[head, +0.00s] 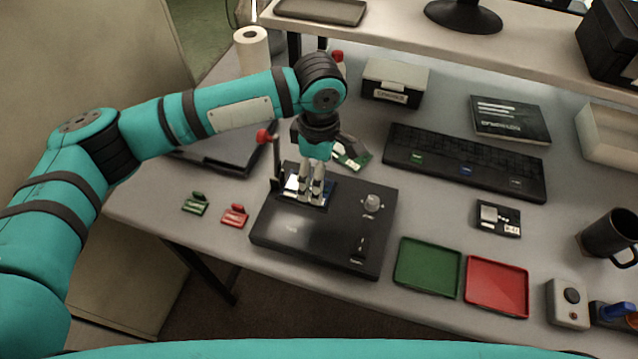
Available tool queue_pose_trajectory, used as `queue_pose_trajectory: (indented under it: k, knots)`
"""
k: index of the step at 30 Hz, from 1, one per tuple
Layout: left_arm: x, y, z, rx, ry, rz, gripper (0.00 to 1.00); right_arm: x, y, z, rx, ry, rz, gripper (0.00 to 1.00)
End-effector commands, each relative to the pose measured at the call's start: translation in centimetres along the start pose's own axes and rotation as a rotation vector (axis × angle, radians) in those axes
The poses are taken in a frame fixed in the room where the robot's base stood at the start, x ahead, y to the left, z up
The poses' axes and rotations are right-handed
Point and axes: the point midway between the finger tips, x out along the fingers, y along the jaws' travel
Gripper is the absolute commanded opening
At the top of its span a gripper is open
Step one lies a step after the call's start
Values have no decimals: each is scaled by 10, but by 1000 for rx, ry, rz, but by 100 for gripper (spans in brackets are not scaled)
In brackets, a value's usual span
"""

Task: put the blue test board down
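My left gripper (313,197) points down over the black test fixture (300,235), at its back left part. A small piece of the blue test board (322,199) shows around the fingertips, at the fixture's recessed dark area. The fingers hide most of the board. I cannot tell whether they grip it, or whether the board rests fully on the fixture. A lever with a red knob (264,136) stands upright just left of the gripper. My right gripper is not in view.
A green board (195,204) and a red board (235,216) lie left of the fixture. A green tray (428,268) and a red tray (497,286) lie to its right.

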Motion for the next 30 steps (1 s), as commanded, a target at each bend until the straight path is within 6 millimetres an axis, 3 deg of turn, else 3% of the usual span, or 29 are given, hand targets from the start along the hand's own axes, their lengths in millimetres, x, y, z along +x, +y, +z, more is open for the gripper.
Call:
queue_pose_trajectory:
  k: [6,12,30]
  knots:
    - [-46,0,0,2,-1,3,87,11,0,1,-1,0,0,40]
    - [-72,0,1,1,-1,1,87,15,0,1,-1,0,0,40]
    - [-78,0,0,1,0,-1,87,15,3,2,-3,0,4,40]
